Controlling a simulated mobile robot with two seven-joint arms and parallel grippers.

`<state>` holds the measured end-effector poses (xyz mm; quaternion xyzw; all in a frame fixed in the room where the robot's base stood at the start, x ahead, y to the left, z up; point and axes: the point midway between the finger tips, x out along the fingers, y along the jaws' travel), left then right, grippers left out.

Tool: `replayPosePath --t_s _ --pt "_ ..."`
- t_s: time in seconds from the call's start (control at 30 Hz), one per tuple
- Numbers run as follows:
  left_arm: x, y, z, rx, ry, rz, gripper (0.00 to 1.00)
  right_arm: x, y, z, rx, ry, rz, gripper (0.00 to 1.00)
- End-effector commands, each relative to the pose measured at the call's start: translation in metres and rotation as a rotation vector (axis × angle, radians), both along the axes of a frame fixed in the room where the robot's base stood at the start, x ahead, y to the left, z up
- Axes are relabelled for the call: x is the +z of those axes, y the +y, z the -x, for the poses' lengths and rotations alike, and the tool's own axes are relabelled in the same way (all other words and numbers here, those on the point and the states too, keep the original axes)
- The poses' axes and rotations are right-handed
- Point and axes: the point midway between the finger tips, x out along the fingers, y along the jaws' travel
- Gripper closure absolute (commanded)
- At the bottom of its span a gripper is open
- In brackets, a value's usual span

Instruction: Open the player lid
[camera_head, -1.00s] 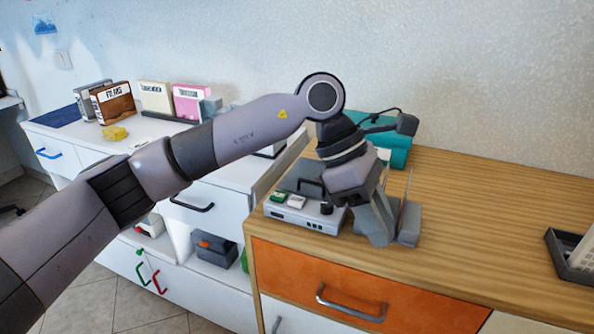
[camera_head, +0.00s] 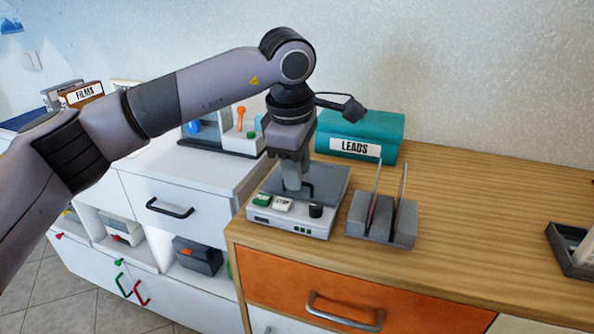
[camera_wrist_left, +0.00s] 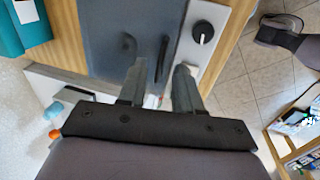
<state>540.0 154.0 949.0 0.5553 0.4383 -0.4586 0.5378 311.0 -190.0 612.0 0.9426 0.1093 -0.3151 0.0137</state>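The player (camera_head: 270,217) is a flat light box on the wooden cabinet top, with green and white buttons and a black knob on its front strip. Its grey lid (camera_head: 333,178) lies flat and closed. A dark bar handle shows on the lid in the left wrist view (camera_wrist_left: 161,58). My left gripper (camera_head: 293,188) points down over the lid. In the left wrist view its fingers (camera_wrist_left: 160,75) are apart, with the handle in line with the gap between them. I cannot tell whether they touch the lid. My right gripper is not in view.
A grey rack (camera_head: 382,225) with upright discs stands just right of the player. A teal box (camera_head: 390,133) labelled LEADS is behind it. A dark tray (camera_head: 572,255) sits at the right edge. The wooden top between rack and tray is clear.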

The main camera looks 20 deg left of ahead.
Motion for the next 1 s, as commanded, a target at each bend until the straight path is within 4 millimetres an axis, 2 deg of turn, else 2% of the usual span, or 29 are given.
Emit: replayPosePath --t_s 0.1,0.37,0.4,0.47,0.5,1.0 --pt "-0.0072 0.0003 -0.0013 0.001 0.001 -0.001 0.66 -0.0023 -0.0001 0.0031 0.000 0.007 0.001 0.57" --pt "-0.0082 0.0000 -0.0016 0.001 0.000 0.000 0.66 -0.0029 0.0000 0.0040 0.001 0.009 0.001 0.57" --pt "-0.0081 0.0000 -0.0016 0.001 0.000 0.000 0.79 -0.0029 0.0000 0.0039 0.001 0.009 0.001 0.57" --pt "-0.0081 -0.0001 -0.0016 0.001 0.000 0.001 0.99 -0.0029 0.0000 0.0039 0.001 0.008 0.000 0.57" --pt "-0.0080 -0.0001 -0.0016 0.001 0.000 0.001 1.00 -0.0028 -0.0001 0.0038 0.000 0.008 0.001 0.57" --pt "-0.0079 -0.0003 -0.0014 0.000 0.000 0.001 1.00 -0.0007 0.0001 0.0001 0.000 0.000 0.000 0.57"
